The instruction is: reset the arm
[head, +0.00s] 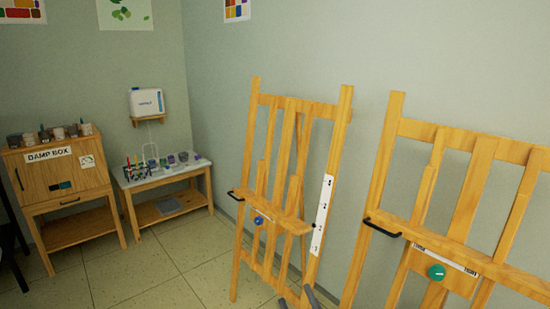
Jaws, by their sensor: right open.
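Only the tips of my right gripper (297,299) show, as two dark grey fingers at the bottom edge of the head view, right of centre. They stand apart with nothing visible between them, in front of the lower part of the left wooden easel (284,222). The rest of my right arm is out of frame. My left gripper and arm are not in view.
A second wooden easel (416,229) with a green knob (436,271) stands at the right. At the back left are a wooden damp box (60,178) and a small table (164,177) with art supplies. Tiled floor (170,268) lies clear left of the easels.

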